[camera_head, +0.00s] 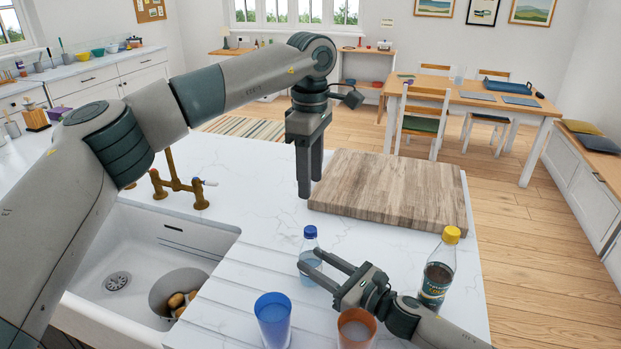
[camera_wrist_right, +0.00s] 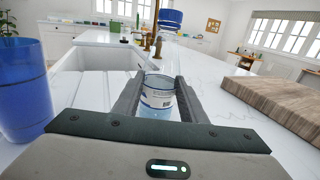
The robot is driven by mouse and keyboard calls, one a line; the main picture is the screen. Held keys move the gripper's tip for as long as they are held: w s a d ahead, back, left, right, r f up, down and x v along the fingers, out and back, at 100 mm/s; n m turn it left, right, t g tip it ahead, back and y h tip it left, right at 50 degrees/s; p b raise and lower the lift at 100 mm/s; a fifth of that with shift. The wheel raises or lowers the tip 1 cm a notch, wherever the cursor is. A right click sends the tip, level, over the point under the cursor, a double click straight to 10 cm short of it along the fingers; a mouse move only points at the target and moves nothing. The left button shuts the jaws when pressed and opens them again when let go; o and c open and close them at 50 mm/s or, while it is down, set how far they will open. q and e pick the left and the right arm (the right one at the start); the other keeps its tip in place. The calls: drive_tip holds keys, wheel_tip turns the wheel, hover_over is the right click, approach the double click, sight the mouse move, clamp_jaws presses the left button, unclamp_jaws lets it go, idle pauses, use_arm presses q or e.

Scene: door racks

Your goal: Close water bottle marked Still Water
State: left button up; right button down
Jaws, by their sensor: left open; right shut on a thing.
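A clear water bottle (camera_head: 310,262) with a blue cap (camera_head: 310,232) stands upright on the white worktop; its label is not readable. In the right wrist view its label part (camera_wrist_right: 157,97) is between the fingers and the blue cap (camera_wrist_right: 171,18) shows higher up. I cannot tell how firmly the cap sits. My right gripper (camera_head: 316,270) is shut on the bottle's body, coming from the right. My left gripper (camera_head: 310,192) points down, open and empty, above and behind the bottle, apart from the cap.
A yellow-capped bottle (camera_head: 438,270) stands to the right. A blue cup (camera_head: 273,320) and an orange cup (camera_head: 356,328) stand in front. A wooden board (camera_head: 392,190) lies behind. A sink (camera_head: 130,260) with a pot and brass tap (camera_head: 180,185) is at the left.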

sight(319, 265)
drive_tip(key=c, duration=1)
unclamp_jaws()
drive_tip(key=shift+d, duration=0.1)
drive_tip(key=b+v, duration=0.2)
drive_tip(key=v, duration=0.4)
drive_tip(key=shift+s+d+f+b, duration=0.15)
drive_tip(key=shift+f+b, duration=0.05)
drive_tip(key=shift+b, duration=0.15)
drive_tip(key=shift+s+d+r, duration=0.15)
drive_tip(key=shift+s+d, duration=0.15)
drive_tip(key=shift+d, duration=0.05)
drive_tip(key=shift+r, duration=0.1)
